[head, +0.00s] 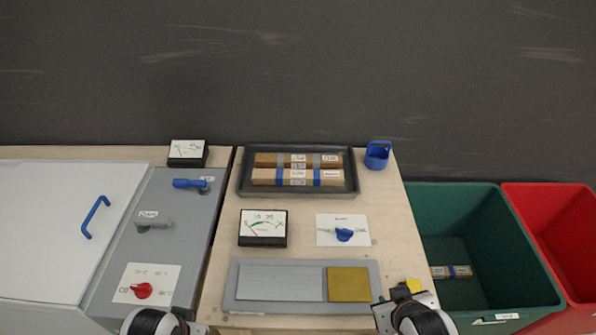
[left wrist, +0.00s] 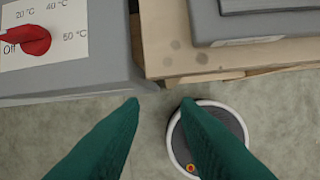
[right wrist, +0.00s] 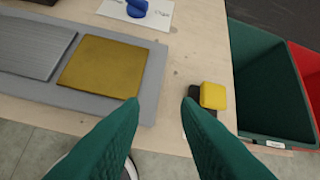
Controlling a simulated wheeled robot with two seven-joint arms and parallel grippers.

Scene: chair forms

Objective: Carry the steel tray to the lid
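A dark grey tray (head: 245,182) with a raised rim lies at the back of the wooden table and holds wooden bars with blue and grey bands. A flat light grey holder (head: 232,285) at the front edge bears a ribbed silver plate (head: 282,281) and a gold plate (head: 348,284). I cannot tell which is the steel tray. The white lid (head: 50,225) with a blue handle (head: 95,216) lies shut at the left. My left gripper (left wrist: 161,100) is open and empty beyond the front edge. My right gripper (right wrist: 161,100) is open and empty near the front right corner.
A yellow button (right wrist: 213,95) is beside my right gripper. Two meters (head: 187,151) (head: 263,226), a blue knob (head: 344,234), a red knob (head: 142,290) and a blue cup (head: 377,155) stand around. Green (head: 520,250) and red (head: 565,225) bins are at the right.

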